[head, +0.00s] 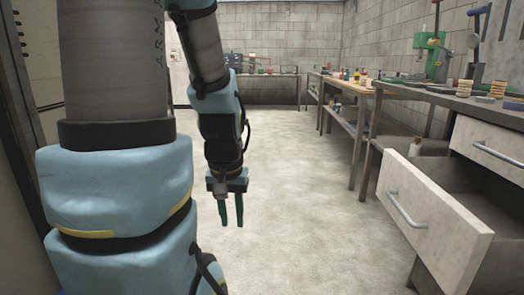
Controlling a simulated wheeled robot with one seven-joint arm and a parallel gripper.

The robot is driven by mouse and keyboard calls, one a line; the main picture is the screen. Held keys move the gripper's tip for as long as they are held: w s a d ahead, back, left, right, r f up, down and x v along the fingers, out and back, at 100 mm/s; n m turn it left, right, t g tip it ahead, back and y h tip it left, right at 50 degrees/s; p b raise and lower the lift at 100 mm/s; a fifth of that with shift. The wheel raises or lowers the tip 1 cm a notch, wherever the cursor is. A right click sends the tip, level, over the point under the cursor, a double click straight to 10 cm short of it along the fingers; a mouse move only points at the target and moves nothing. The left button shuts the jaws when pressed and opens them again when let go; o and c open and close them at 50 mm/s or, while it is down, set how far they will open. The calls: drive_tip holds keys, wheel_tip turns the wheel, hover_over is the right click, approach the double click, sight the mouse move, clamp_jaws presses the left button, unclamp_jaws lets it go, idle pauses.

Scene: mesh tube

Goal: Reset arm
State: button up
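My gripper (231,212) hangs from the end of my blue and grey arm, a little left of the middle of the head view. Its two dark teal fingers point down and stand apart with a gap between them. Nothing shows between the fingers. It is over the pale floor, clear of the benches and the drawer. My upper arm fills the left part of the view and hides what is behind it.
An open drawer (435,218) with a metal handle juts out at the right, below a workbench (455,99) carrying a green drill press (437,57). More benches line the right and back walls. The pale floor (300,200) in the middle is clear.

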wheel_tip(320, 180, up, 27)
drive_tip(key=p, duration=2.5)
drive_tip(key=shift+w, duration=0.15)
